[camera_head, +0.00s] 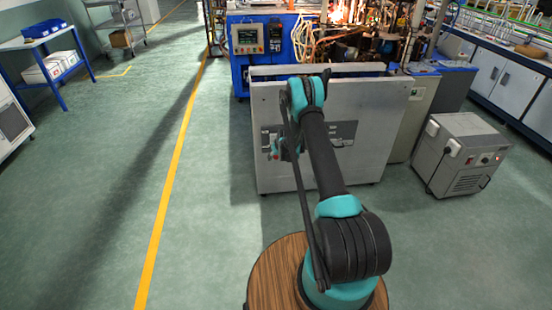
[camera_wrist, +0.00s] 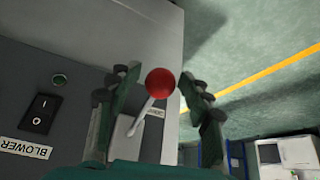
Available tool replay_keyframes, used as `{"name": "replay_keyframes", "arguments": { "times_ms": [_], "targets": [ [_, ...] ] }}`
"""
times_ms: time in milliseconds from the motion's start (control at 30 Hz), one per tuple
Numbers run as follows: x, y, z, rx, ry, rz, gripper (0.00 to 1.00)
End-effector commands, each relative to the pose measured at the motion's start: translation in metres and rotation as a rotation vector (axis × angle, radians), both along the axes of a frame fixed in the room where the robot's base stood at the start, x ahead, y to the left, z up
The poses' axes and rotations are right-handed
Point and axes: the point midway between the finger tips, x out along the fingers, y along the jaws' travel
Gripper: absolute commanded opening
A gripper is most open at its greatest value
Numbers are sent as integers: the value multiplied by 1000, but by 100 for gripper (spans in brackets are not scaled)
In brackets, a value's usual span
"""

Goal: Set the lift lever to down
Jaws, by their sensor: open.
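The lift lever (camera_wrist: 142,118) shows in the wrist view as a pale metal rod with a red ball knob (camera_wrist: 160,82). It rises at a slant from a light plate on a grey panel. My gripper (camera_wrist: 160,88) is open, with one green finger on each side of the knob. I see no clear contact between the fingers and the knob. In the head view my gripper (camera_head: 283,150) is at the left part of the grey cabinet's front (camera_head: 350,170), and my arm hides part of that front. The label by the lever is partly hidden.
In the head view, a grey wheeled unit (camera_head: 460,153) stands at right. Floor left of the cabinet is clear.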

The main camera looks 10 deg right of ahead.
Motion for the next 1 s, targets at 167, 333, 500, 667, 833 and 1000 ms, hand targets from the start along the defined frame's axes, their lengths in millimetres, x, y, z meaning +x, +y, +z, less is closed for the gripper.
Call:
{"name": "replay_keyframes", "arguments": {
  "times_ms": [167,333,500,667,833,1000],
  "targets": [
    [-10,-3,18,0,0,-1,49],
    [-25,-7,46,0,0,-1,49],
    [-39,-11,72,1,0,-2,49],
    [-49,-13,90,0,0,-1,49],
    [-54,-15,100,0,0,-1,49],
    [-55,-15,102,0,0,-1,49]
  ]
}}
